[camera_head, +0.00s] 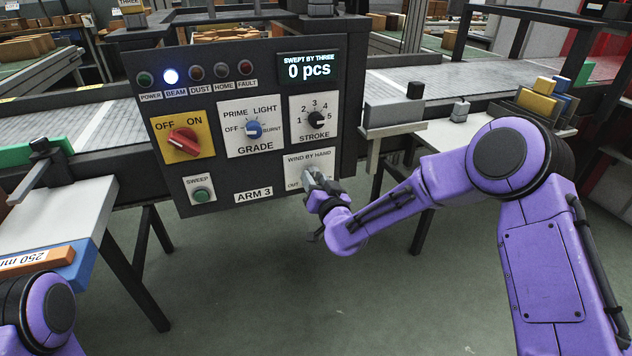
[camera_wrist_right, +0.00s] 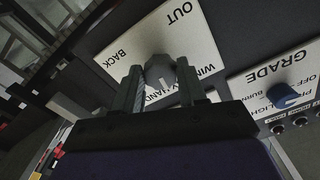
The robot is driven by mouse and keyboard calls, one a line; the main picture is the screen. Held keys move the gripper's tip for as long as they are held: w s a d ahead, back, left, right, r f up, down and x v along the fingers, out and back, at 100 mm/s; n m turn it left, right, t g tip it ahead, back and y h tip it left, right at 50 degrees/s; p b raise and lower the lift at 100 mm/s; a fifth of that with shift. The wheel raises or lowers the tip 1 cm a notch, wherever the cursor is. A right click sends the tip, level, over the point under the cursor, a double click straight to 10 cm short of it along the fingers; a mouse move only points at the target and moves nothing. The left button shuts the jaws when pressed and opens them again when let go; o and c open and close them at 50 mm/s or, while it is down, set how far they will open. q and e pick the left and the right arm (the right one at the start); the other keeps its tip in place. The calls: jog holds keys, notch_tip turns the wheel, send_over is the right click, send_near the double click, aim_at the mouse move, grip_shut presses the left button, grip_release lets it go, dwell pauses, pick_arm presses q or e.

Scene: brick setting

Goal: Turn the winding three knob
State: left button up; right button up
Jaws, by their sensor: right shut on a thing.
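The winding knob is a grey knob (camera_wrist_right: 161,73) on the white "WIND BY HAND" plate (camera_head: 308,162), low on the right of the dark control panel (camera_head: 240,205). The plate has "OUT" and "BACK" marks. My right gripper (camera_head: 317,182) reaches the plate from below and covers most of the knob in the head view. In the right wrist view its two fingers (camera_wrist_right: 160,85) stand on either side of the knob, shut on it. My left arm (camera_head: 45,315) shows only at the lower left corner; its gripper is out of view.
The panel also has a red OFF/ON switch (camera_head: 183,141), a blue grade knob (camera_head: 253,129), a black stroke knob (camera_head: 316,119) and a green sweep button (camera_head: 201,194). The display (camera_head: 308,68) reads "0 pcs". The blue BEAM lamp (camera_head: 171,76) is lit. Conveyors run behind; the floor below is clear.

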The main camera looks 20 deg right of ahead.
jog(key=m, duration=0.4)
jog(key=shift+f+m, duration=0.1)
jog(key=shift+m, duration=0.2)
jog(key=m+b, duration=0.1)
jog(key=m, duration=0.2)
jog(key=shift+m, duration=0.4)
jog(key=shift+a+m+b, duration=0.15)
jog(key=shift+m+b, duration=1.3)
jog(key=shift+m, duration=2.35)
jog(key=shift+r, duration=0.2)
jog(key=o, duration=1.1)
jog(key=shift+c, duration=0.2)
